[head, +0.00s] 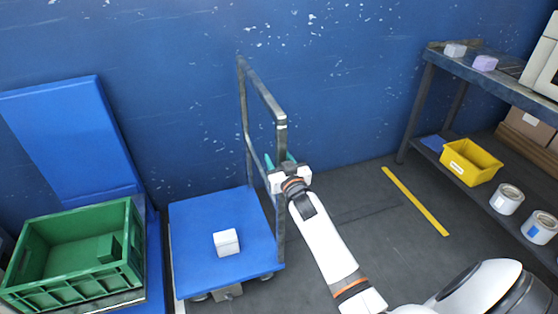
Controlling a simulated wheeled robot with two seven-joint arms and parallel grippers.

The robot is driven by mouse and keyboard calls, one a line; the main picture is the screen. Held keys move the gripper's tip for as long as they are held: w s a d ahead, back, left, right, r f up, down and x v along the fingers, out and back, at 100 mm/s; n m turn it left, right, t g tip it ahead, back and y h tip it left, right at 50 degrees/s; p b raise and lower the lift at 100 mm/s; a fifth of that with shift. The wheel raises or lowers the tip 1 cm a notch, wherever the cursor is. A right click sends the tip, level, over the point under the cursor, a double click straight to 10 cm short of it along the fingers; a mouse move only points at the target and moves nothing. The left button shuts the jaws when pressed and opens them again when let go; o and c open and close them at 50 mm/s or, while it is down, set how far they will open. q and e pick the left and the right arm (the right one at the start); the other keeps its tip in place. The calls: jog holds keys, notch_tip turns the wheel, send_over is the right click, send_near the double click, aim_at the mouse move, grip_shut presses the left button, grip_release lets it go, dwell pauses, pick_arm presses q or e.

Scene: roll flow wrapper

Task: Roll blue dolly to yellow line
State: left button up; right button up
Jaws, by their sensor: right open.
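The blue dolly (195,235) stands on the dark floor left of centre, with a flat blue deck and a grey upright handle frame (263,92) on its right side. A small white block (227,242) lies on the deck. The yellow line (415,201) is on the floor to the right, apart from the dolly. My right gripper (281,161) is open at the handle's near upright, its teal fingers beside or around the post; I cannot tell which. The post hides part of the fingers. My left gripper is not in view.
A green crate (60,283) and a leaning blue panel (70,140) stand left of the dolly. A metal shelf (455,66) at the right holds a yellow bin (470,163) and cans (507,199). Floor between dolly and line is clear except for my arm above it.

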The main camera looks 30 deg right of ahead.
grip_shut()
jog(key=shift+d, duration=0.15)
